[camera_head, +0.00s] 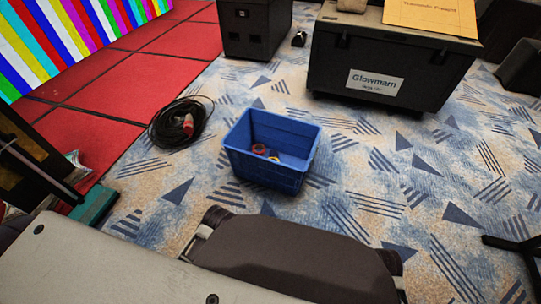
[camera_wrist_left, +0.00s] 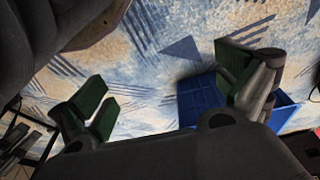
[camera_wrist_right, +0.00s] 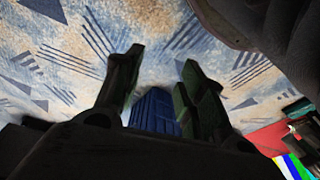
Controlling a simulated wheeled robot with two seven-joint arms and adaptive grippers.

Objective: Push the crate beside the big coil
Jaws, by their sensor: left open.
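The blue crate (camera_head: 270,175) stands upright on the patterned carpet, with a few small ring-like items inside it. The big coil (camera_head: 180,122) of black cable lies to its left, with a clear gap between them. My left gripper (camera_wrist_left: 165,85) is open in the left wrist view, and the crate (camera_wrist_left: 200,98) shows partly behind its right finger. My right gripper (camera_wrist_right: 158,68) is open in the right wrist view, and part of the crate (camera_wrist_right: 155,112) shows between its fingers. Neither gripper can be made out in the head view. Contact with the crate cannot be told.
A large dark case (camera_head: 390,65) labelled Glowmarn stands behind the crate to the right, with a smaller dark case (camera_head: 250,30) at the back. Red floor panels (camera_head: 150,65) and a striped video wall (camera_head: 60,35) lie at left. Carpet around the crate is mostly clear.

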